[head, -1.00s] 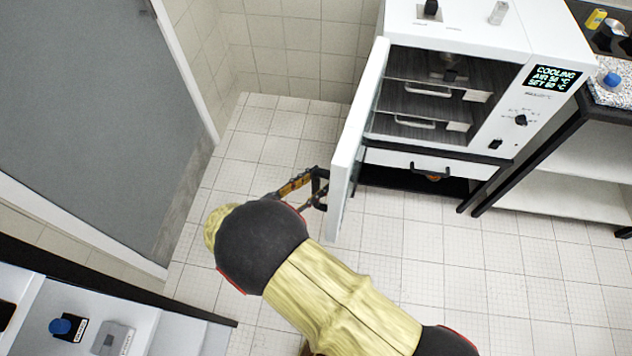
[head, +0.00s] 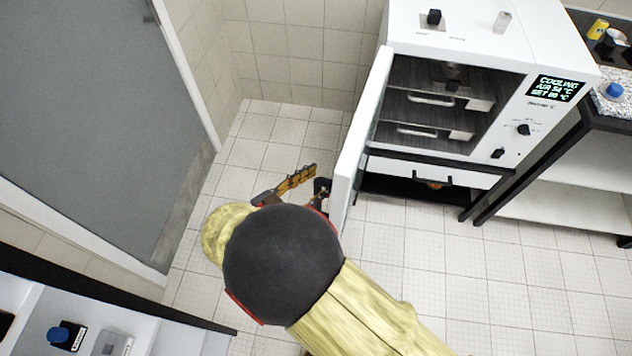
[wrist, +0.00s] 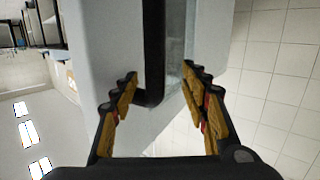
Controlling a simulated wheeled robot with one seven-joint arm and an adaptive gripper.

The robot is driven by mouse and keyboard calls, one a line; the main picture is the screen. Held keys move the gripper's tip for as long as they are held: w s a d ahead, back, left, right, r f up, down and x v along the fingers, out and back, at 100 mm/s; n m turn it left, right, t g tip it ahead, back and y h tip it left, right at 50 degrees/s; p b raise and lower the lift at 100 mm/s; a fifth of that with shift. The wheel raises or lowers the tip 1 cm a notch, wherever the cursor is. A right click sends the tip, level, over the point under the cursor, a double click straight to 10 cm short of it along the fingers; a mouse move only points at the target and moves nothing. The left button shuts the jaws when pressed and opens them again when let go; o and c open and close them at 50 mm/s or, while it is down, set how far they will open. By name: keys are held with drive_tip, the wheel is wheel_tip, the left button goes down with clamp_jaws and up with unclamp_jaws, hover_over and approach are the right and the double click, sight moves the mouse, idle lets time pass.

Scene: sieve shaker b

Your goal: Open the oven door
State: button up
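The white oven (head: 548,110) stands at the upper right in the head view. Its white-framed glass door (head: 360,145) is swung wide open toward the left, showing the dark shelves inside. My gripper (head: 308,182) is on the left, outer side of the door, partly hidden by my wrist. In the wrist view my gripper (wrist: 162,85) is open, its two orange-padded fingers apart. The black door handle (wrist: 153,50) shows between the fingertips, with the door panel (wrist: 110,35) behind it. I see no finger closed on the handle; the exact distance is unclear.
A grey door (head: 80,110) is at the left. A counter with bottles (head: 65,335) is at the lower left. A black-framed bench (head: 560,185) stands right of the oven. The tiled floor (head: 440,270) is clear between them.

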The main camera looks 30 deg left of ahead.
drive_tip(key=shift+w+a+r, duration=0.1)
drive_tip(key=shift+a+r, duration=0.1)
drive_tip(key=shift+r, duration=0.5)
drive_tip(key=shift+d+r, duration=0.1)
drive_tip(key=s+a+f, duration=0.1)
drive_tip(key=s+a, duration=0.2)
drive_tip(key=a, duration=0.4)
drive_tip(key=shift+s+a, duration=0.35)
drive_tip(key=shift+a, duration=0.05)
drive_tip(key=shift+p, duration=0.55)
drive_tip(key=shift+f, duration=0.1)
